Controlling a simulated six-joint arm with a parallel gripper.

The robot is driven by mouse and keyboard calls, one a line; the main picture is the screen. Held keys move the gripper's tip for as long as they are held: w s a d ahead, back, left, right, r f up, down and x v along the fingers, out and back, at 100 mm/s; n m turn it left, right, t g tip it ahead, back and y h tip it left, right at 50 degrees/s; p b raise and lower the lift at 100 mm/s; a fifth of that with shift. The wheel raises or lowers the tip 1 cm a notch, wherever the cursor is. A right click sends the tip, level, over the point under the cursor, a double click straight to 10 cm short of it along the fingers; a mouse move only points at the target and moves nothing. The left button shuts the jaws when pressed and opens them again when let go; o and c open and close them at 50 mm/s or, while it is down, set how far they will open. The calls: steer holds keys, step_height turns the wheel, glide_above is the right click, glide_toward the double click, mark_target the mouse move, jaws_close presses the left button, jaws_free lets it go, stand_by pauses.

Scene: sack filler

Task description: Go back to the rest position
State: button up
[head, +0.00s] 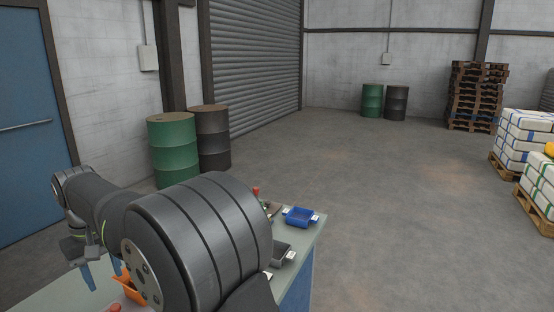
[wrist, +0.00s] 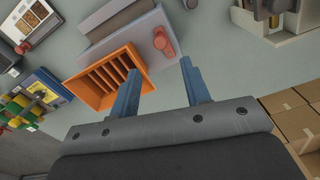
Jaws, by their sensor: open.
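My gripper (wrist: 160,82) shows in the wrist view with its two blue fingers apart and nothing between them. It hangs above the grey-green bench top (wrist: 215,65). In the head view my gripper (head: 102,272) shows at the lower left over the bench, partly hidden by my own arm. An orange slotted tray (wrist: 90,82) lies just left of the fingers in the wrist view. The left finger overlaps the tray in the picture; I cannot tell whether they touch. The tray also shows at the lower left of the head view (head: 128,290).
Coloured items (wrist: 20,108) lie at the left, and cardboard boxes (wrist: 292,112) at lower right. Green drums (head: 172,150) and stacked pallets (head: 474,95) stand beyond on open floor.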

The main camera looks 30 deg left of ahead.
step_height(320, 180, down, 9)
steer(key=shift+r, duration=0.1)
steer(key=shift+s+r+m, duration=0.2)
steer(key=shift+r+m, duration=0.05)
steer(key=shift+m, duration=0.15)
steer(key=shift+s+a+m, duration=0.1)
steer(key=shift+s+m, duration=0.15)
steer(key=shift+m, duration=0.45)
steer(key=shift+s+m, duration=0.25)
steer(key=shift+m, duration=0.45)
steer(key=o, duration=1.3)
steer(key=shift+c, duration=0.2)
steer(key=w+d+r+m+g+y, duration=0.1)
steer(key=w+d+r+m+y, duration=0.15)
steer(key=r+m, duration=0.4)
steer(key=w+d+r+m+g+y, duration=0.1)
steer(key=w+d+r+m, duration=0.2)
steer(key=r+m, duration=0.3)
glide_above(113, 306)
steer(key=w+d, duration=0.2)
step_height(113, 306, down, 8)
steer(key=shift+f+n+y, duration=0.1)
steer(key=shift+n+y, duration=0.15)
steer(key=shift+n, duration=0.2)
